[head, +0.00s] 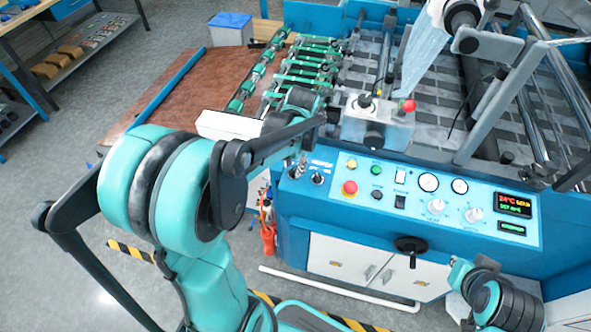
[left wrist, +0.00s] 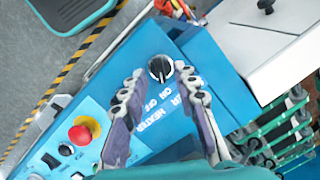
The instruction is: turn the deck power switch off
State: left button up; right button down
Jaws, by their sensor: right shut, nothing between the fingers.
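A black rotary switch (left wrist: 160,68) with a white pointer line sits on the blue panel in the left wrist view. ON, OFF and HEATER lettering is printed beside it. My left gripper (left wrist: 160,76) is open, with one finger on each side of the switch; I cannot tell whether they touch it. In the head view my left gripper (head: 299,165) is small at the panel's left end, partly hidden by my arm. Another dark knob (head: 317,179) stands just right of it. Which switch is deck power is not readable. My right gripper (head: 463,273) is shut and empty at the lower right.
A red button (head: 350,188) and its neighbouring controls sit right of the knobs, with gauges and a lit display (head: 513,204). A black handwheel (head: 410,245) juts out below. A control box (head: 376,123) stands above the panel.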

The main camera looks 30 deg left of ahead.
pick_arm(q)
jog(key=shift+a+f, duration=0.1)
jog(key=shift+f, duration=0.7)
grip_shut()
jog(key=shift+n, duration=0.4)
jog(key=n+h, duration=0.1)
jog(key=n, duration=0.4)
jog(key=shift+a, duration=0.1)
jog(key=n+h, duration=0.1)
jog(key=n, duration=0.4)
jog(key=shift+s+n+p, duration=0.1)
jog(key=shift+n+p, duration=0.3)
